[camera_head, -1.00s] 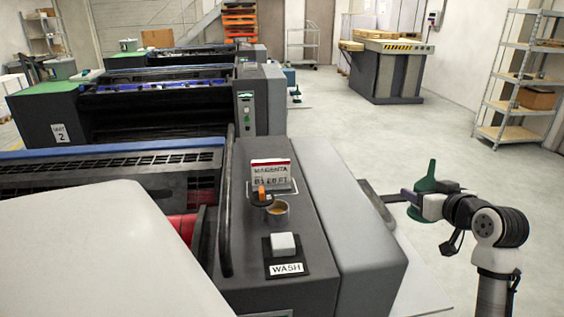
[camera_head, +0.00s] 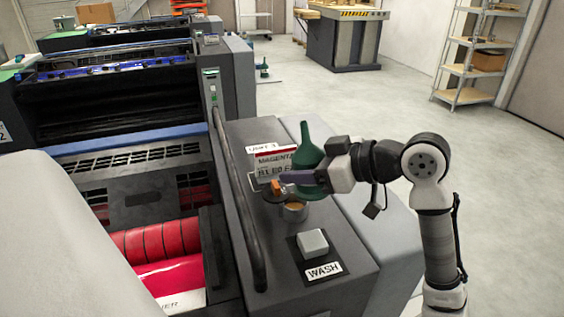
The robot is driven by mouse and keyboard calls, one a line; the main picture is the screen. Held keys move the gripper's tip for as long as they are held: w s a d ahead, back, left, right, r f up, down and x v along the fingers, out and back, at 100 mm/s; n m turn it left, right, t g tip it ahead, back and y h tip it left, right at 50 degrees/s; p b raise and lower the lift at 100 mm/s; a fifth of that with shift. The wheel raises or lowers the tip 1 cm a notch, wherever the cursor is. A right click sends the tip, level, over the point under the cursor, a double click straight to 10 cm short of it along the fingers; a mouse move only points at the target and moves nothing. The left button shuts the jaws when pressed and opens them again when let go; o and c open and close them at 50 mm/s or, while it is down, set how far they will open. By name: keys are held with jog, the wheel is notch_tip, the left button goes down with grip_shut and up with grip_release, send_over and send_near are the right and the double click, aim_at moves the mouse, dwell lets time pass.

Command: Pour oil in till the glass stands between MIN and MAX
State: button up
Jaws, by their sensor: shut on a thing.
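The green oil can (camera_head: 312,140), with a tall cone-shaped top, is upright above the front press unit. My gripper (camera_head: 303,178) is shut on it, and the fingers hide part of its body. Just below and left of the fingers is a small round metal cup (camera_head: 295,212) with an amber inside, on top of the unit. An orange part (camera_head: 278,187) stands beside the cup, close to the fingertips. I cannot tell whether it touches them. No oil stream is visible. The glass and its MIN and MAX marks cannot be made out.
A MAGENTA sign (camera_head: 272,160) stands behind the cup, partly hidden by the can and gripper. A dark handrail (camera_head: 240,200) runs along the left. Open floor lies to the right.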

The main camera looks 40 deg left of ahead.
jog(key=shift+s+a, duration=0.15)
jog(key=shift+s, duration=0.3)
jog(key=shift+f, duration=0.1)
jog(key=shift+w+d+f+h+p, duration=0.15)
jog(key=shift+d+f+h+p, duration=0.1)
jog(key=shift+d+h+p, duration=0.35)
jog(key=shift+w+d+f+t+h, duration=0.1)
jog(key=shift+d+f+t+h, duration=0.05)
jog(key=shift+d+f+h, duration=0.4)
jog(key=shift+w+d+f+t+h, duration=0.1)
jog(key=shift+d+f+t+h, duration=0.2)
jog(key=shift+h, duration=0.35)
jog(key=shift+w+d+f+h+p, duration=0.15)
jog(key=shift+d+f+h+p, duration=0.25)
jog(key=shift+h+p, duration=0.6)
jog(key=shift+w+d+f+t+h+p, duration=0.1)
jog(key=shift+d+f+t+h+p, duration=0.1)
jog(key=shift+d+f+h+p, duration=0.3)
jog(key=shift+w+d+f+t+h+p, duration=0.1)
jog(key=shift+d+f+t+h+p, duration=0.15)
jog(key=shift+h, duration=0.35)
jog(key=shift+r, duration=0.1)
jog(key=shift+w+d+r+h+p, duration=0.15)
jog(key=shift+d+h+p, duration=0.4)
jog(key=shift+p, duration=0.3)
jog(key=shift+d+f+t+h+p, duration=0.3)
jog(key=shift+d+f+h+p, duration=0.05)
jog(key=shift+h+p, duration=0.6)
